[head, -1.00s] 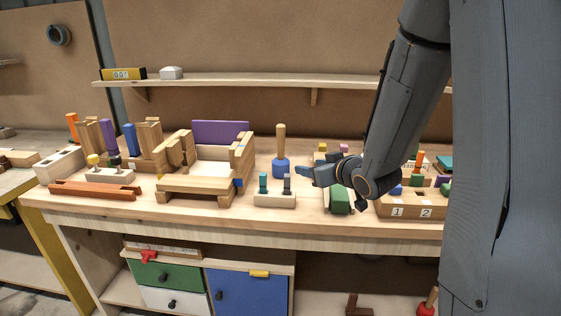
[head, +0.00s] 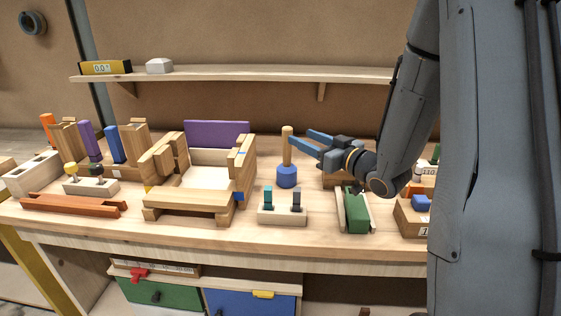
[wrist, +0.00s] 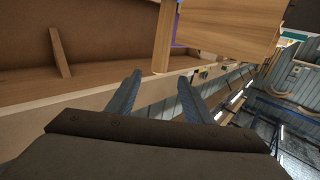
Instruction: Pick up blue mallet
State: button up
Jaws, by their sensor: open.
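The blue mallet (head: 287,177) stands upright on the workbench, its blue head down and its plain wooden handle (head: 287,147) pointing up. It is right of the wooden frame with the purple panel. My gripper (head: 300,138) is open at the right of the handle, with its blue-grey fingers pointing left at about the height of the handle's upper part. One fingertip looks very close to the handle; I cannot tell whether they touch. In the wrist view the spread fingers (wrist: 160,88) have nothing clearly between them. A wooden piece (wrist: 163,40) shows ahead; I cannot tell whether it is the handle.
A pale block with two pegs (head: 282,213) sits in front of the mallet. A green block in a wooden holder (head: 356,212) is to the right. The wooden frame (head: 190,201) with its purple panel (head: 217,133) is to the left. A shelf (head: 230,74) runs behind.

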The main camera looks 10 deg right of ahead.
aim_at(291, 133)
jog(key=p+x, duration=0.2)
jog(key=x, duration=0.6)
jog(key=shift+w+a+f, duration=0.1)
jog(key=shift+w+f, duration=0.1)
jog(key=shift+w, duration=0.05)
grip_shut()
